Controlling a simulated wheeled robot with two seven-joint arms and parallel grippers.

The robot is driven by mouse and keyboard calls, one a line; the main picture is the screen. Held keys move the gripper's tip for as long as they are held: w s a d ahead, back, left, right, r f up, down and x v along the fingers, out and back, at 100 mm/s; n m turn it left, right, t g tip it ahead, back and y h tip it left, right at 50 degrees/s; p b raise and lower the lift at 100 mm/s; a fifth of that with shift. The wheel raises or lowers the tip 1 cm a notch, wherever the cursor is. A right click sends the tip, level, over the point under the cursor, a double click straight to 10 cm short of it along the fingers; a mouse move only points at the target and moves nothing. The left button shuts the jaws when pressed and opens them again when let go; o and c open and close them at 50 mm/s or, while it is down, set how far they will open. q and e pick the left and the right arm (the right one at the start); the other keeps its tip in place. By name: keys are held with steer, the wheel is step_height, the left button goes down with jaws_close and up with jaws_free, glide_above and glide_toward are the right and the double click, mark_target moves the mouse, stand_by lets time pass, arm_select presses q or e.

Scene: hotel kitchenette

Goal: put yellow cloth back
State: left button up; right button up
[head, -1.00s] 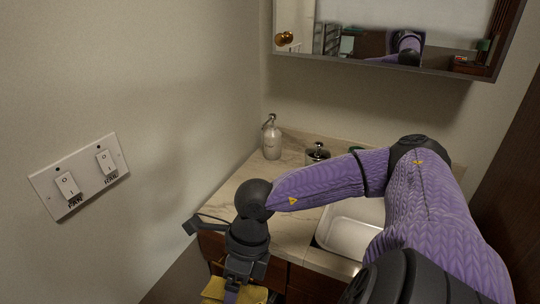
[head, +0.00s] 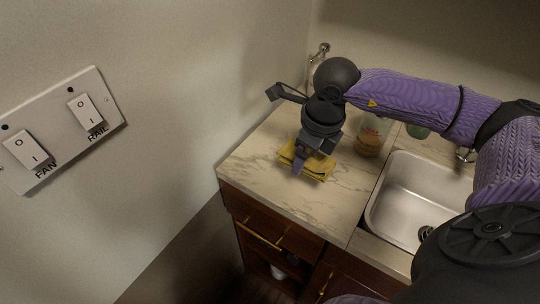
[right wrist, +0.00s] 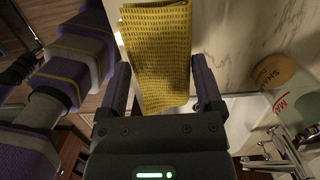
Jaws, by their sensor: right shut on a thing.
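The yellow cloth (head: 318,171) is a folded, textured piece at the left part of the marble counter. My right gripper (head: 299,163) points down and is shut on it, hiding part of it. In the right wrist view the cloth (right wrist: 158,55) hangs between the two dark fingers of my right gripper (right wrist: 163,85). It is over the countertop, but I cannot tell whether it touches the surface. My left gripper is not in view.
A steel sink (head: 415,195) is set in the counter (head: 262,165) to the right. A labelled bottle (head: 371,136) stands just behind and right of the cloth. A pump dispenser (head: 318,56) stands in the back corner. The counter's front left is clear, beside the wall.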

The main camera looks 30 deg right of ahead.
glide_above(267, 167)
steer(key=shift+s+d+f+b, duration=0.1)
steer(key=shift+s+f+b, duration=0.25)
steer(key=shift+f+b, duration=0.3)
steer(key=shift+f, duration=0.4)
step_height(267, 167, down, 5)
steer(key=shift+s+r+b, duration=0.1)
steer(key=shift+r+b, duration=0.05)
steer(key=shift+b, duration=0.55)
steer(key=shift+w+f, duration=0.2)
steer(key=shift+f, duration=0.1)
steer(key=shift+r, duration=0.15)
steer(key=o, duration=0.9)
steer(key=shift+c, duration=0.2)
steer(key=shift+r, duration=0.15)
arm_select(q)
steer(key=p, duration=0.1)
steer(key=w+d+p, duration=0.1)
steer(key=p, duration=0.1)
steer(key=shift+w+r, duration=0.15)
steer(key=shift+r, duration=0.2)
arm_select(e)
step_height(267, 167, up, 12)
steer(key=s, duration=0.1)
steer(key=shift+s+d, duration=0.3)
steer(key=shift+s, duration=0.05)
